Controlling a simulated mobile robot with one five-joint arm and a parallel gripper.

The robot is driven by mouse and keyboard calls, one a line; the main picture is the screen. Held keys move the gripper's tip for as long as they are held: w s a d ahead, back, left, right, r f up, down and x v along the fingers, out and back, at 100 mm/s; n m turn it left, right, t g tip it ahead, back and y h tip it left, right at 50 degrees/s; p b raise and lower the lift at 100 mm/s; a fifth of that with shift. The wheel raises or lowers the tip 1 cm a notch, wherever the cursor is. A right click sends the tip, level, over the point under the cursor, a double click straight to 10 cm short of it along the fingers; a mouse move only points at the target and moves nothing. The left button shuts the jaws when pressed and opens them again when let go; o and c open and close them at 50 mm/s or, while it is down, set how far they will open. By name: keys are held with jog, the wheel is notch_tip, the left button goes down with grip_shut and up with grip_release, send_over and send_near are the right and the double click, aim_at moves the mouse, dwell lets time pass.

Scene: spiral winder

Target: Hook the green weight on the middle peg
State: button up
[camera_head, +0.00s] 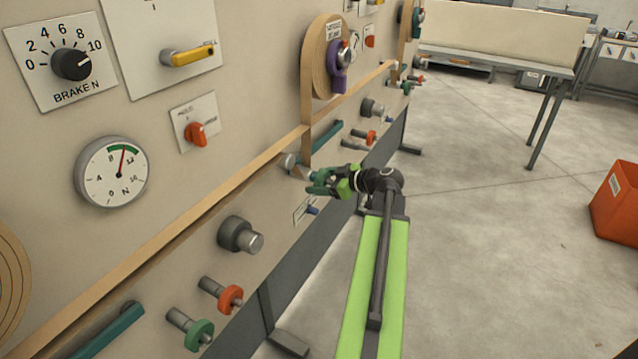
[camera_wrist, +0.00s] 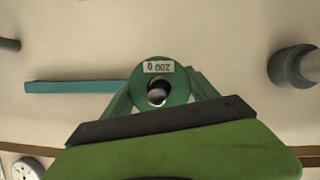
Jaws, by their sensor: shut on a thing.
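A green ring-shaped weight (camera_wrist: 179,88) marked "200 g" sits between the two fingers of my gripper in the wrist view, its label upside down. My gripper (camera_head: 332,183) is shut on the weight, in front of the panel, below the hanging strip of tan web. In the hole of the weight a dark rim and a paler round patch show; I cannot tell whether a peg is in it. In the head view, a grey peg (camera_head: 352,144) and a peg with an orange ring (camera_head: 366,136) stand out just beyond my gripper. I cannot tell which peg is the middle one.
Nearer on the panel, a peg carries an orange ring (camera_head: 231,298) and another a green ring (camera_head: 199,335). A grey knob (camera_head: 240,236) juts out above them. A teal bar (camera_wrist: 75,87) lies left of the weight. The floor to the right is clear up to an orange bin (camera_head: 617,203).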

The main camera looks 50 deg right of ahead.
grip_shut()
jog(key=shift+s, duration=0.15)
jog(key=shift+s, duration=0.35)
jog(key=s+d+r+p, duration=0.1)
jog(key=s+d, duration=0.3)
jog(key=s, duration=1.1)
